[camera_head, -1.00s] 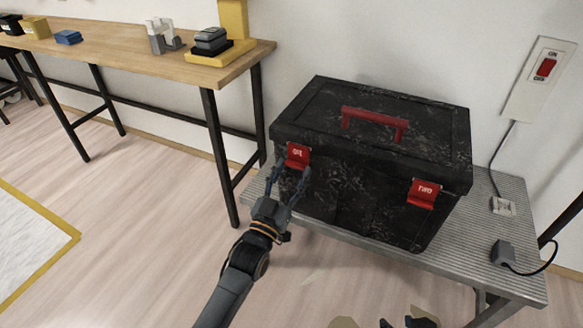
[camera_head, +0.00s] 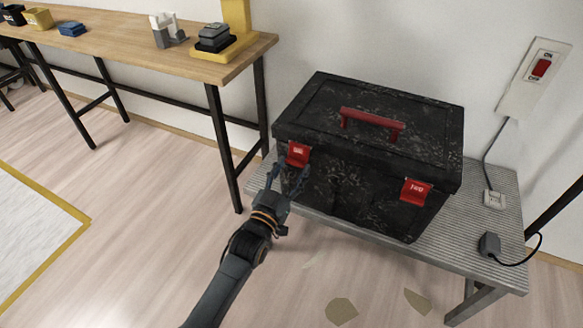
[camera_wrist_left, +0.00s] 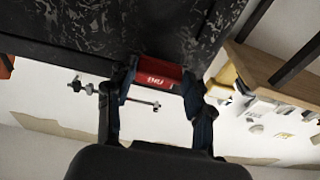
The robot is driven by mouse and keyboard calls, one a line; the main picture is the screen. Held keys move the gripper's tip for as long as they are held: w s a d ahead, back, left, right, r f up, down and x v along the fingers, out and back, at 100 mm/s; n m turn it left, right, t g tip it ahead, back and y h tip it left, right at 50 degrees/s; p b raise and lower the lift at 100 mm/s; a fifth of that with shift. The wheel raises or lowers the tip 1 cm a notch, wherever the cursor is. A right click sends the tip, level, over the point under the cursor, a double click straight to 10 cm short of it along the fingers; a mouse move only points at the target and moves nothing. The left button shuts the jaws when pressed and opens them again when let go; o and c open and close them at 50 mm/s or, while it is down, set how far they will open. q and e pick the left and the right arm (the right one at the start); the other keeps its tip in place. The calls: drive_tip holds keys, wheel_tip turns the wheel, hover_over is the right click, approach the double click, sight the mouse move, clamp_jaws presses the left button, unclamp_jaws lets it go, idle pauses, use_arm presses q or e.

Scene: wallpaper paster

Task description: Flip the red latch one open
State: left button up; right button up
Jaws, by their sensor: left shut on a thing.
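A black, scuffed toolbox (camera_head: 345,185) with a red carry handle (camera_head: 372,122) stands closed on a grey ribbed metal bench. Two red latches are on its front: the left latch (camera_head: 298,153) and the right latch (camera_head: 416,191). Their white lettering is too small to read surely. My left gripper (camera_head: 288,178) reaches up to the left latch from below, one finger on each side. In the left wrist view, its fingers (camera_wrist_left: 160,86) are closed on the sides of that red latch (camera_wrist_left: 158,73), which lies against the box front. My right gripper is out of view.
The metal bench (camera_head: 488,215) has a plug and cable at its right. A red switch (camera_head: 541,67) is on the wall. A wooden table (camera_head: 130,50) with small items stands at the left. The floor before the bench is mostly clear.

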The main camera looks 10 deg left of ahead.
use_arm(q)
drive_tip(key=o, duration=1.2)
drive_tip(key=shift+c, duration=0.2)
drive_tip(key=v, duration=1.2)
